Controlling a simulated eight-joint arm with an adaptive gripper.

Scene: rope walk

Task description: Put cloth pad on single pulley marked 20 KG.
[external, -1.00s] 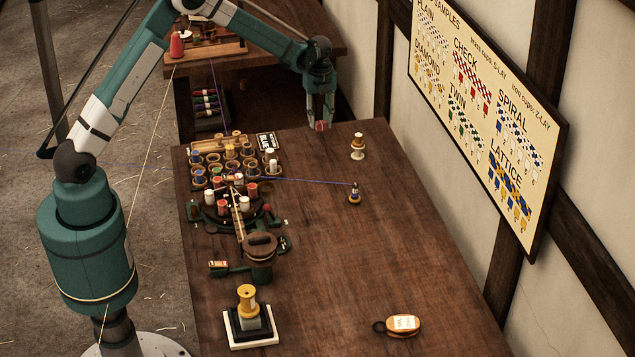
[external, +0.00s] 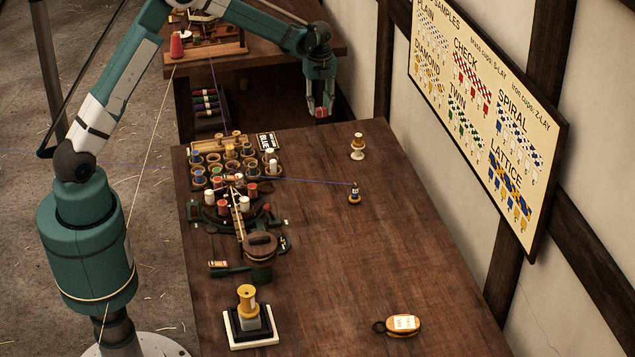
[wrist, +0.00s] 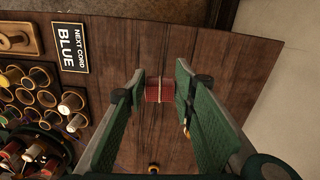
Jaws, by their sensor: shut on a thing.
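My gripper (external: 321,108) is raised above the far end of the table. It is shut on a small red pad (wrist: 159,91) with a pale band across its middle, which looks like the cloth pad. In the external view the red pad (external: 321,112) shows small at the fingertips. A wooden pulley block (external: 403,324) with a white label and a dark ring at its left end lies flat at the table's near right. Its label is too small to read. My gripper is far from it.
Bobbins in cups (external: 215,172) and a braiding stand (external: 258,250) fill the table's left side. A blue cord (external: 300,181) runs to a small bobbin (external: 354,194). A white-footed stand (external: 357,147) is at the far right. A yellow spool (external: 247,300) stands near left. The right-centre is clear.

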